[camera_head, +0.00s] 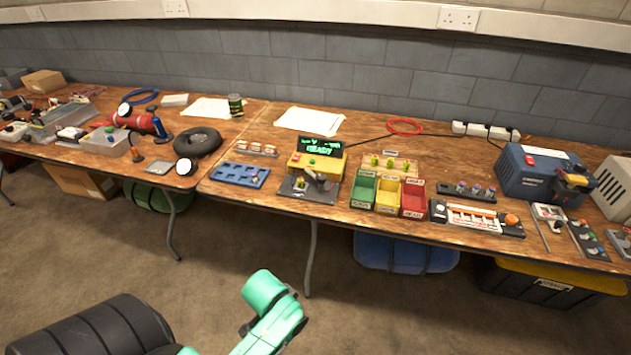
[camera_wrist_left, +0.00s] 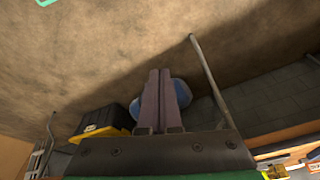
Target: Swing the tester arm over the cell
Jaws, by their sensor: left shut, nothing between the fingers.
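The tester (camera_head: 316,164) is a yellow box with a green lit display reading READY (camera_head: 315,149), on the wooden bench. In front of it is a dark base plate (camera_head: 322,196). A small cell with a yellow-green top (camera_head: 300,184) appears to stand on the plate's left part. The grey tester arm (camera_head: 319,178) appears to be to the right of the cell, but its exact angle is too small to tell. My left gripper (camera_wrist_left: 160,72) is shut and empty in the left wrist view, over the floor below bench height, away from the tester. My right gripper is not in view.
A blue tray (camera_head: 240,175) lies left of the tester. Green, yellow and red bins (camera_head: 388,196) stand right of it. A black tyre (camera_head: 198,142) lies farther left. A blue bin (camera_head: 400,255) and yellow-lidded box (camera_head: 550,285) sit under the bench.

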